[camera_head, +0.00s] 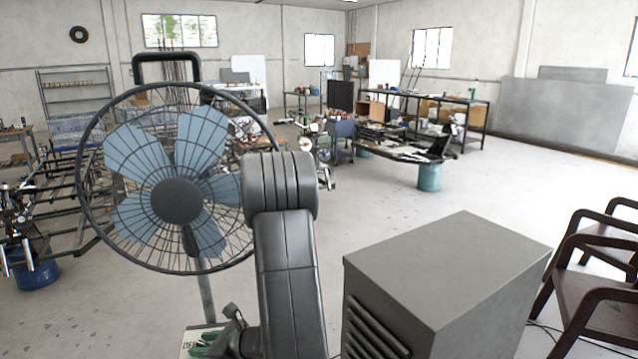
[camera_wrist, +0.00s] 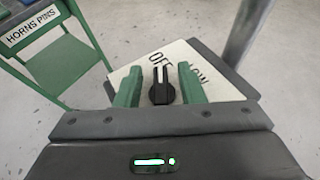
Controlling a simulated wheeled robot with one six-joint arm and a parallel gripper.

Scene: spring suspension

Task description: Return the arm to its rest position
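My gripper (camera_wrist: 158,80) is open in the wrist view, its two green fingers apart. A black dial knob (camera_wrist: 161,92) shows between the fingers, with a visible gap on each side. The knob is on a white panel (camera_wrist: 220,88) lettered "OFF" and, partly hidden, what looks like "LOW". In the head view my gripper (camera_head: 207,342) is low, at the foot of the fan's pole, over the panel's edge. My dark arm reaches down in front of the fan (camera_head: 177,200). Whether a finger touches the panel cannot be told.
A grey metal cabinet (camera_head: 450,265) stands close on the right of my arm. Dark wooden chairs (camera_head: 592,290) are at the far right. A green stand labelled "HORNS PINS" (camera_wrist: 60,62) is left in the wrist view. Open floor (camera_head: 520,180) lies behind the cabinet.

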